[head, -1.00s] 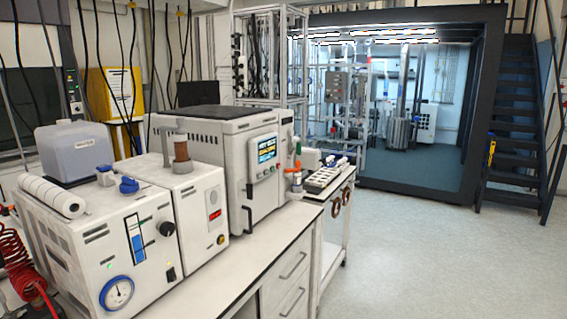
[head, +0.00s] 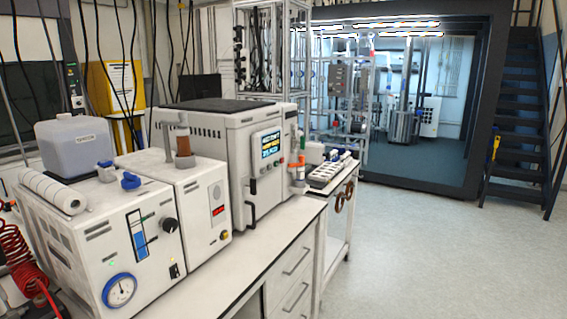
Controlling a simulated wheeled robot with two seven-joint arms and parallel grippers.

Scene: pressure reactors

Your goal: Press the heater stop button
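No button can be read as the heater stop in the head view. A large white unit (head: 216,145) with a dark top stands on the bench. Its front has a lit screen (head: 271,146), small controls below it too small to read, and a black handle (head: 250,216). To its left, a smaller white box (head: 202,205) has a red display (head: 218,211) and a small orange-yellow control (head: 224,235). Farther left, a white box (head: 85,262) has a blue-rimmed gauge (head: 119,290), a blue panel and a black knob (head: 169,224). Neither gripper is in view.
The white bench (head: 262,268) has bare top in front of the units. A side table with a rack of vials (head: 327,172) stands beyond it. A red coiled hose (head: 17,262) hangs at the left. Pale floor (head: 440,240) is open at the right, before a dark-framed enclosure and stairs.

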